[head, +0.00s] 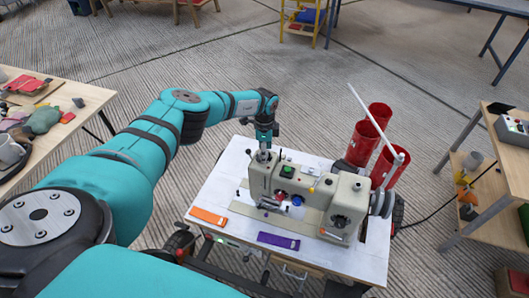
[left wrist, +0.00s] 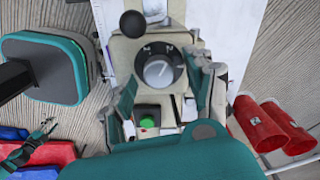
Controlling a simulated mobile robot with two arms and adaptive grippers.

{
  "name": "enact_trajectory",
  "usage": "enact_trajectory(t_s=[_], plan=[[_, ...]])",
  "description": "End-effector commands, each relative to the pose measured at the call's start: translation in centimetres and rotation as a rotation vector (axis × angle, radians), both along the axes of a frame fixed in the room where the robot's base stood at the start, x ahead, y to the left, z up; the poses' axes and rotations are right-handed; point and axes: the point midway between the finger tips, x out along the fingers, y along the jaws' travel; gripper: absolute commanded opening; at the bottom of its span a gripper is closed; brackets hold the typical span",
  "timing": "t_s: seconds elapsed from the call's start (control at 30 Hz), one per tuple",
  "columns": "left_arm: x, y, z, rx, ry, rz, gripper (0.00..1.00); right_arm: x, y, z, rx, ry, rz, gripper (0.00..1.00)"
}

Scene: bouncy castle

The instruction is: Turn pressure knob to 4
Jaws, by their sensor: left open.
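The sewing machine (head: 300,196) is beige and stands on a white-topped table. In the left wrist view, a round grey knob (left wrist: 159,71) sits on a black dial face with small white marks on the machine's top; the numbers are too small to read. My left gripper (head: 263,146) points down over the machine's left end in the head view. In the left wrist view, the left gripper (left wrist: 165,82) is open, with one finger on each side of the dial, and I see no clear contact with the knob. My right gripper is in neither view.
A green button (left wrist: 149,123) and a black ball (left wrist: 132,24) are near the dial. Red cylinders (head: 362,143) stand behind the machine. An orange strip (head: 208,216) and a purple strip (head: 279,241) lie in front on the white table (head: 226,190).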

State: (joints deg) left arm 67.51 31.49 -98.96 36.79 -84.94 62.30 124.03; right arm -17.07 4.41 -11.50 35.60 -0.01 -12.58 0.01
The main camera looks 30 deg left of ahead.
Motion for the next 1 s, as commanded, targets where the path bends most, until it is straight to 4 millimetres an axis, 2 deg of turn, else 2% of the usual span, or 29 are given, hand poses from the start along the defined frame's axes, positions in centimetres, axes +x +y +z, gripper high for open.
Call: enact_trajectory(t_s=[0.3,0.7,0.73,1.0], plan=[[0.02,0.03,-0.23,0.000,-0.001,0.001,0.55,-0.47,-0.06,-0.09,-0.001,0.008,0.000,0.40],[0.02,0.05,-0.21,0.000,-0.001,0.001,0.02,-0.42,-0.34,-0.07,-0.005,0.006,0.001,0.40],[0.02,0.05,-0.21,0.000,-0.001,0.001,0.00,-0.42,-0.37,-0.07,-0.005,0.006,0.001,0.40],[0.02,0.05,-0.18,0.000,-0.001,-0.031,0.00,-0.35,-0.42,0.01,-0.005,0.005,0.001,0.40]])
